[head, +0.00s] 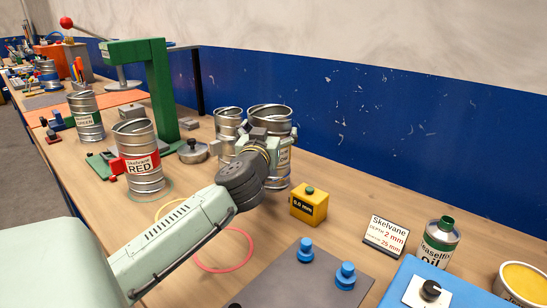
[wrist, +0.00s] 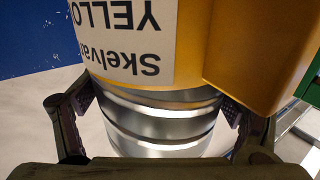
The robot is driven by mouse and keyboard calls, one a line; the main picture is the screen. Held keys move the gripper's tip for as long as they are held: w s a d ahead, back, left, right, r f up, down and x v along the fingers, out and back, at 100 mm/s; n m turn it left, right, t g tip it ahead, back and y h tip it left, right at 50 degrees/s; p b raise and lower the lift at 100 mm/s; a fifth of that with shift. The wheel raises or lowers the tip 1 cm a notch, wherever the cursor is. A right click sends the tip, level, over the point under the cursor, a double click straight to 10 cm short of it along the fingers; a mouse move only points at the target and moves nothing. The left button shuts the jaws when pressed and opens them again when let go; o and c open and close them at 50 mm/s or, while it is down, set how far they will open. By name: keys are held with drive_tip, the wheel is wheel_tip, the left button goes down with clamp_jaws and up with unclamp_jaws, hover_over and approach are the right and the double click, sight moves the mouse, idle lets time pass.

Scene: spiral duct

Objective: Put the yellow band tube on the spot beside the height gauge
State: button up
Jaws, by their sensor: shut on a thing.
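The yellow band tube (wrist: 160,130) is ribbed silver metal with a yellow band and a white "Skelvane YELLOW" label, upside down in the wrist view. My gripper (wrist: 160,118) is shut on it, with one finger on each side. In the head view the held tube (head: 272,114) is upright beyond my wrist, which hides much of it; I cannot tell if its bottom touches the bench. A green C-shaped frame (head: 158,85) stands to the left. I cannot tell for sure which is the height gauge.
A red-labelled tube (head: 141,160) stands in a green ring at left. Another silver tube (head: 228,125) stands close beside the held one. A yellow ring (head: 166,208) and a red ring (head: 250,250) lie partly behind my arm. A sign (head: 386,236) and oil can (head: 438,240) stand right.

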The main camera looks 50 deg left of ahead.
drive_tip(key=shift+f+p, duration=0.35)
drive_tip(key=shift+f, duration=2.05)
drive_tip(key=shift+f, duration=0.15)
drive_tip(key=o, duration=1.8)
drive_tip(key=shift+c, duration=0.2)
